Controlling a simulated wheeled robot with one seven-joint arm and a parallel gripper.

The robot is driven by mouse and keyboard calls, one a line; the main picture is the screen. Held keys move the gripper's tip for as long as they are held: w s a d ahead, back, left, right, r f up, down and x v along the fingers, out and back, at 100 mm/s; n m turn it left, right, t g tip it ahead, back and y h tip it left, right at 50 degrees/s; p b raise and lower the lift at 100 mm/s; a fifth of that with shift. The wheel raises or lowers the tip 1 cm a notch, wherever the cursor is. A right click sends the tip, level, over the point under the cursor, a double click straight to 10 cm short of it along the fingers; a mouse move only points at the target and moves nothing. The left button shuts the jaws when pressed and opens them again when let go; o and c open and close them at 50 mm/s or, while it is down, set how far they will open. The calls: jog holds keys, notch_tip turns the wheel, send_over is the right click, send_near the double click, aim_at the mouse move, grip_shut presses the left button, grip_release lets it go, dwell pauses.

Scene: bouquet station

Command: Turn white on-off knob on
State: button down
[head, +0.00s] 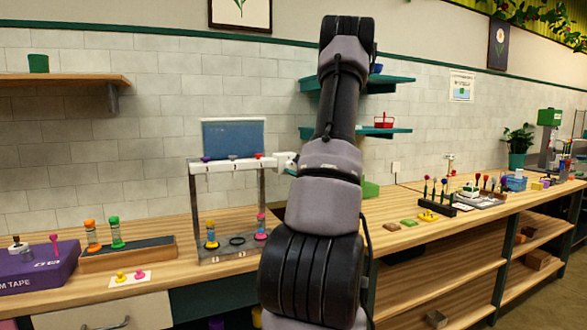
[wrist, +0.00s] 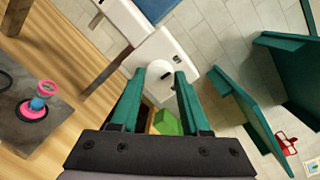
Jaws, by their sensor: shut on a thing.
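The white on-off knob (wrist: 156,73) shows in the wrist view on the front of a white box (wrist: 148,48). My gripper (wrist: 160,78) has its two green fingers on either side of the knob, shut on it. The knob's lower part and its exact angle are hard to make out. In the head view the white box (head: 284,160) sits at the right end of the grey-legged stand's white bar (head: 232,166). My arm hides the gripper there.
A blue panel (head: 233,138) stands above the bar. Spools stand on the stand's base (head: 226,254) below. Teal shelves (head: 385,132) are on the wall to the right. A green block (wrist: 166,122) lies below the gripper.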

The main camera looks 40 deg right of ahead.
jog(key=m, duration=0.4)
jog(key=shift+f+m, duration=0.1)
jog(key=shift+m, duration=0.3)
jog(key=m, duration=0.4)
jog(key=shift+m+t+h, duration=0.3)
jog(key=shift+m+t, duration=0.1)
jog(key=m, duration=0.4)
jog(key=shift+f+m, duration=0.1)
jog(key=shift+m, duration=0.3)
jog(key=shift+m+h, duration=0.6)
jog(key=shift+m, duration=1.6)
jog(key=shift+c, duration=1.9)
grip_release()
